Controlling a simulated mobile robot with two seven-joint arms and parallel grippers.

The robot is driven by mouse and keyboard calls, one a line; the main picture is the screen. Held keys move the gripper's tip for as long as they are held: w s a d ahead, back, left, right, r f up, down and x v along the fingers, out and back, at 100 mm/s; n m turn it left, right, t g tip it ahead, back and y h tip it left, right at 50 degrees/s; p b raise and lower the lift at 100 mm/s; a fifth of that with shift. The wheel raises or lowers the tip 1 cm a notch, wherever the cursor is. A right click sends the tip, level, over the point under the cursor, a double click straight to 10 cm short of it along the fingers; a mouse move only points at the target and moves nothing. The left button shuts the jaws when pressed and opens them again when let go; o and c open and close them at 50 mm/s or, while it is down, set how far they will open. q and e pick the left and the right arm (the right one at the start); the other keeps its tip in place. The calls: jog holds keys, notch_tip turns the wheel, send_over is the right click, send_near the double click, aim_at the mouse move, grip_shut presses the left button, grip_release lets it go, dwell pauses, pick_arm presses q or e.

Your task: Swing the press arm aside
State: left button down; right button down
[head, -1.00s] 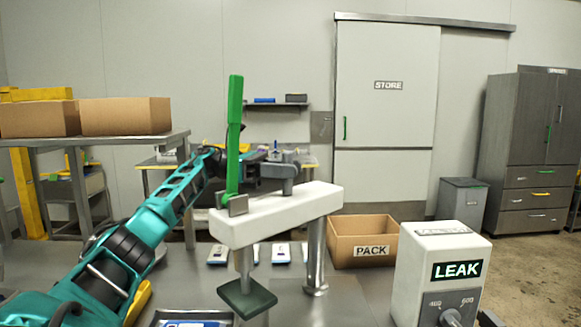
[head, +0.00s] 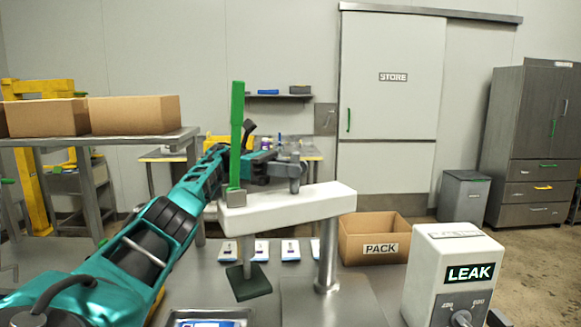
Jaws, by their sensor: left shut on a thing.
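The press arm (head: 300,203) is a white beam on a steel post (head: 328,255), reaching left from it. A tall green lever (head: 236,130) stands upright at its left end. A dark green press pad (head: 248,282) hangs below that end, above the bench. My left gripper (head: 290,170) reaches in behind the lever and is shut on the grey upright knob (head: 295,180) on top of the beam. The fingertips are small and partly hidden, so the exact contact is hard to see. My right gripper is not in view.
Several white and blue packs (head: 262,250) lie behind the pad, and a tray (head: 205,318) is at the front. The PACK box (head: 375,240) and LEAK unit (head: 450,270) stand right of the post.

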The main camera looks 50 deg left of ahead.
pick_arm(q)
jog(key=shift+w+r, duration=0.2)
dwell(0.3)
jog(key=c, duration=1.2)
grip_release()
jog(key=shift+d, duration=0.1)
jog(key=shift+o, duration=1)
jog(key=shift+w+d+f, duration=0.1)
jog(key=shift+w, duration=0.1)
jog(key=shift+s+f, duration=0.1)
jog(key=shift+s, duration=0.05)
